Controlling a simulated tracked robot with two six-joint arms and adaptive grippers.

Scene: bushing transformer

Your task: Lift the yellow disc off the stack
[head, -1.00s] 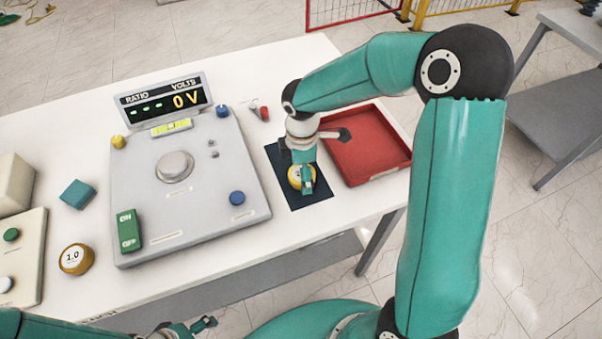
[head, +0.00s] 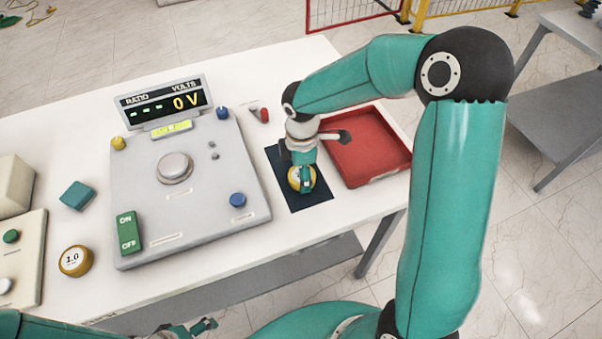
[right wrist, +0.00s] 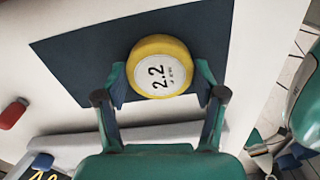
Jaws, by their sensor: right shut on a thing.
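The yellow disc (right wrist: 160,68), with a white face marked 2.2, is over the dark mat. In the head view the disc (head: 294,180) is partly covered by my right gripper (head: 305,178). In the right wrist view my right gripper (right wrist: 162,90) has one finger on each side of the disc and is shut on it. What lies under the disc is hidden, so I cannot tell where the stack's other pieces are. My left gripper (head: 203,327) shows only in part at the bottom edge, and its opening is unclear.
A red tray (head: 368,148) stands right of the dark mat (head: 317,198). A grey test panel (head: 190,215) with a display reading 0 V stands to the left. A yellow 1.0 disc (head: 76,261) and a teal block (head: 77,195) lie further left.

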